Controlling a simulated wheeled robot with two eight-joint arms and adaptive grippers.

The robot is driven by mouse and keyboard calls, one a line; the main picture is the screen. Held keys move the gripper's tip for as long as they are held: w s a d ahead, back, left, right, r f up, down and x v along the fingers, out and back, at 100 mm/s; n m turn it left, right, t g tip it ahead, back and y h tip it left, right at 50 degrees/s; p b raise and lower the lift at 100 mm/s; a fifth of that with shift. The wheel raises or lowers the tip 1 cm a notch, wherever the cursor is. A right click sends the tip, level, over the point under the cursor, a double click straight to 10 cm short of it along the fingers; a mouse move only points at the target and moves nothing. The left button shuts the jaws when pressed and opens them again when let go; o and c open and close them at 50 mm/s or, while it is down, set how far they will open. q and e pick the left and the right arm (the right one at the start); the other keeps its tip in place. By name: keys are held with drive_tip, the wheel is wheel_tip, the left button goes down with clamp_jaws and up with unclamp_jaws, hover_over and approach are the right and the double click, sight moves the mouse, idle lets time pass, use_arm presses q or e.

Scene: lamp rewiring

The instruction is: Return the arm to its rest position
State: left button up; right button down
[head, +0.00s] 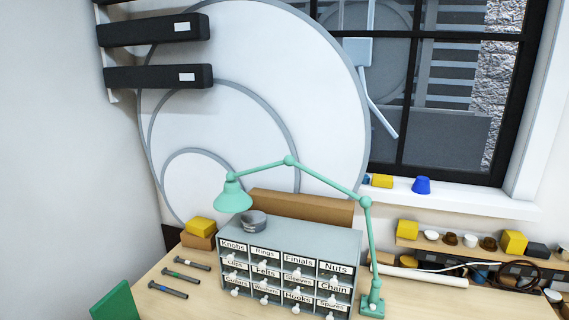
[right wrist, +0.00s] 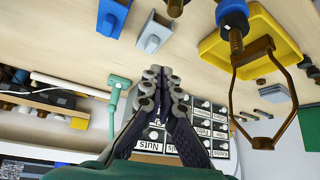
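My right gripper (right wrist: 162,74) shows in the right wrist view, where the scene appears upside down. Its two dark fingers come up from the bottom and converge, with their tips close together. I see nothing held between them. The drawer cabinet (right wrist: 206,117) lies behind and beyond the fingers, partly hidden by them. Neither of my arms shows in the head view. My left gripper is in neither view.
In the head view, the green desk lamp (head: 233,198) arches over the labelled drawer cabinet (head: 290,237).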

use_arm(q)
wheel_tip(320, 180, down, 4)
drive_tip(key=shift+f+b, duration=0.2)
drive_tip(key=shift+b, duration=1)
use_arm(e)
wheel_tip(320, 180, down, 4)
drive_tip(key=shift+f, duration=0.2)
